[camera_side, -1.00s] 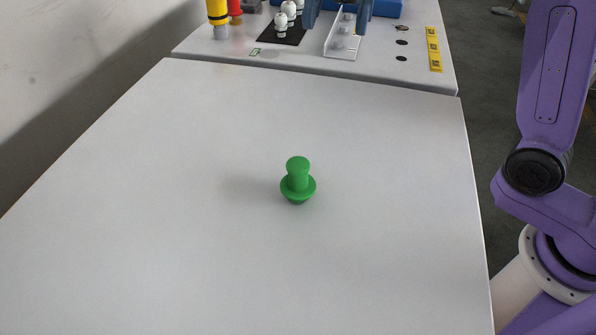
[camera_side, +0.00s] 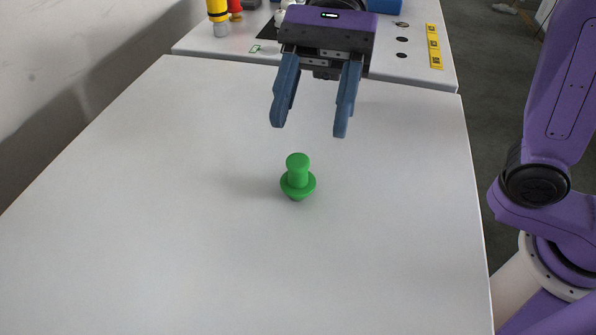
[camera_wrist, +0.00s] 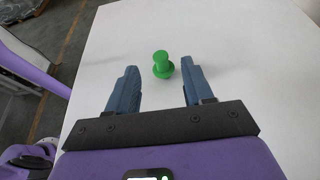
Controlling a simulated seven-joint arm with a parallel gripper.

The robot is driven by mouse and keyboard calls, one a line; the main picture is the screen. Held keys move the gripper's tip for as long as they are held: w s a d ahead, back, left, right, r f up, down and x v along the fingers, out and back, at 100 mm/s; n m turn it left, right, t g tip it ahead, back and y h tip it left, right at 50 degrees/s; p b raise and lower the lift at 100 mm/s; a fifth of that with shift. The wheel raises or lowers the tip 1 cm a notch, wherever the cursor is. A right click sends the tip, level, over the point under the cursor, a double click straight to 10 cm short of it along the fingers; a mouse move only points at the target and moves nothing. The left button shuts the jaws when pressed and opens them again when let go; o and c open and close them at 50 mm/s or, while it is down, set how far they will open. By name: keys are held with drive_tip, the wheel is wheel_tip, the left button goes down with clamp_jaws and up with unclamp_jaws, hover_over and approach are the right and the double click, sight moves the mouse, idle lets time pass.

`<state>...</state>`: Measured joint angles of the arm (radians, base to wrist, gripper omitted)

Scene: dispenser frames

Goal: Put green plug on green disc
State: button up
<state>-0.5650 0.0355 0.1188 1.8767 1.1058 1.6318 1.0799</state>
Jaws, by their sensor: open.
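The green plug (camera_side: 298,172) stands upright on the white table, with a round head, a narrower stem and a wide round flange low down. It also shows in the wrist view (camera_wrist: 161,62), beyond and between my fingertips. I see no separate green disc; I cannot tell whether the wide round part is one. My gripper (camera_side: 309,127) is open and empty, fingers pointing down, above the table and behind the plug in the side view. It does not touch the plug.
The white table (camera_side: 180,270) is otherwise clear around the plug. Behind it, a second white surface (camera_side: 420,75) carries a yellow strip (camera_side: 434,46), a yellow cylinder (camera_side: 217,10) and small dark holes. My gripper hides part of that surface. A wall stands at left.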

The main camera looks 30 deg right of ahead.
sight(298, 160)
drive_tip(key=shift+x, duration=1.9)
clamp_jaws()
